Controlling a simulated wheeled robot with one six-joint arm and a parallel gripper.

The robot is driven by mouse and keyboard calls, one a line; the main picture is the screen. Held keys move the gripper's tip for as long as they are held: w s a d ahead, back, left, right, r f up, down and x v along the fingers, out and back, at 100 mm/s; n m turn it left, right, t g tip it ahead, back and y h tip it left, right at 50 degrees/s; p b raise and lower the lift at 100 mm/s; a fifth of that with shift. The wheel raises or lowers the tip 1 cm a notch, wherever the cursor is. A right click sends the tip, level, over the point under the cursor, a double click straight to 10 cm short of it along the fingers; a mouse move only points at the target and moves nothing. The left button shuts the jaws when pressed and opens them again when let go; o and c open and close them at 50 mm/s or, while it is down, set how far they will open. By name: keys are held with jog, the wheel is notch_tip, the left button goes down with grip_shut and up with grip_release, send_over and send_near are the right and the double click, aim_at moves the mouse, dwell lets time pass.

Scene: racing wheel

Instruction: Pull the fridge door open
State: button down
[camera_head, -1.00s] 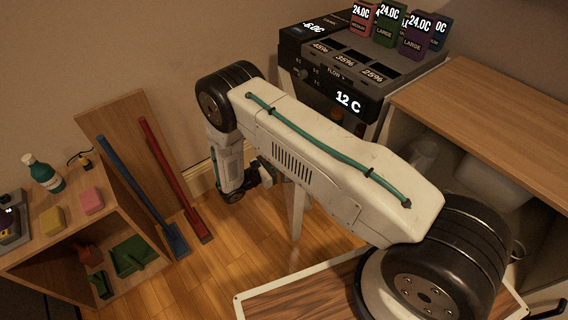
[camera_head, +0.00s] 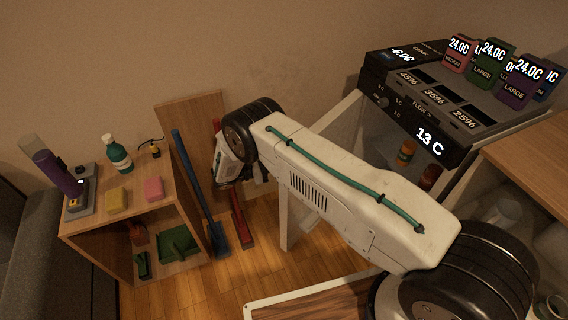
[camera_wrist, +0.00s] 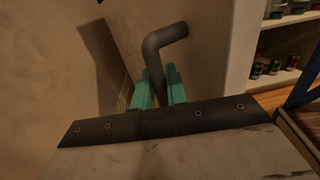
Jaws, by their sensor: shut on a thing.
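The fridge (camera_head: 437,112) stands at the right, its display reading 13 C. Its pale door (camera_head: 335,125) stands open, swung out to the left behind my arm, and bottles (camera_head: 407,152) show inside. In the wrist view, my gripper (camera_wrist: 158,88) has its teal fingers closed around the dark grey bent handle (camera_wrist: 166,38). The door's pale edge (camera_wrist: 242,50) is right of the handle, with stocked shelves (camera_wrist: 276,66) beyond it. In the head view the fingers and handle are hidden behind my arm and the door.
A low wooden shelf unit (camera_head: 87,240) stands left, holding a bottle, sponges and a dustpan. A blue-handled tool (camera_head: 195,185) and a red one (camera_head: 240,220) lean beside it. A wooden counter (camera_head: 530,160) is at the right. Some floor (camera_head: 190,285) is clear.

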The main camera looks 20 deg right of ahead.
dwell(0.3)
jog(key=c, duration=1.5)
grip_release()
jog(key=shift+d, duration=0.1)
jog(key=a, duration=0.7)
jog(key=shift+s+a, duration=0.25)
jog(key=shift+a, duration=0.15)
